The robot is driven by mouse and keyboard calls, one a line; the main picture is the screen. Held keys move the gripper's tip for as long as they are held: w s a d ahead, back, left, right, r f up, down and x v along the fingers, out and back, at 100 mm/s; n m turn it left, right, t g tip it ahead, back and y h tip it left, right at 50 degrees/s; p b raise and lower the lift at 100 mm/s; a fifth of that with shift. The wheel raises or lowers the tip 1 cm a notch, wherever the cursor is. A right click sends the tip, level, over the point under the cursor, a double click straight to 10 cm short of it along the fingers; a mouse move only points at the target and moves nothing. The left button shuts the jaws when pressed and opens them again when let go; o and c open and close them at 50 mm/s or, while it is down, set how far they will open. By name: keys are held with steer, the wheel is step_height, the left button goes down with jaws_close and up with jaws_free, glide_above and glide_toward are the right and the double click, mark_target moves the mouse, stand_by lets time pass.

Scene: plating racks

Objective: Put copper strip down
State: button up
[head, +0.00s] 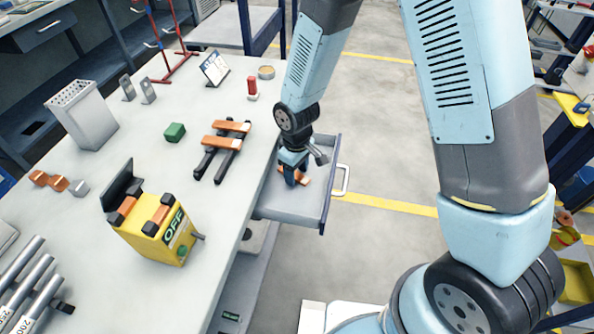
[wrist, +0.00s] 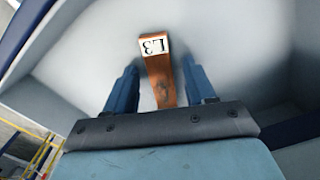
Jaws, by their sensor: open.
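A copper strip (wrist: 157,75) with a white label reading L3 lies on the floor of the open drawer (head: 290,205). In the wrist view it sits between the two blue fingers of my gripper (wrist: 163,88), with a gap on each side. The head view shows my gripper (head: 295,180) reaching down into the drawer, and it partly covers the strip (head: 306,176). My gripper is open.
The drawer walls and its handle (head: 343,180) stand close around my gripper. The bench's middle has free room.

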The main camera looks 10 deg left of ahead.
mark_target(298, 175)
step_height(298, 175, up, 12)
steer(key=shift+r, duration=0.15)
stand_by(0.6)
steer(key=w+d+r+m+t, duration=0.25)
steer(key=d+r+m, duration=0.35)
steer(key=d+r, duration=1.1)
steer(key=s+d+r+m+t, duration=0.1)
steer(key=s+d+r+m, duration=0.2)
steer(key=s+d+r, duration=0.2)
steer(key=s+d+r+m+t, duration=0.2)
steer(key=s+d+r, duration=0.3)
steer(key=s+d, duration=0.3)
steer(key=shift+s+d+m, duration=0.15)
steer(key=shift+d+m, duration=0.65)
steer(key=shift+d, duration=0.35)
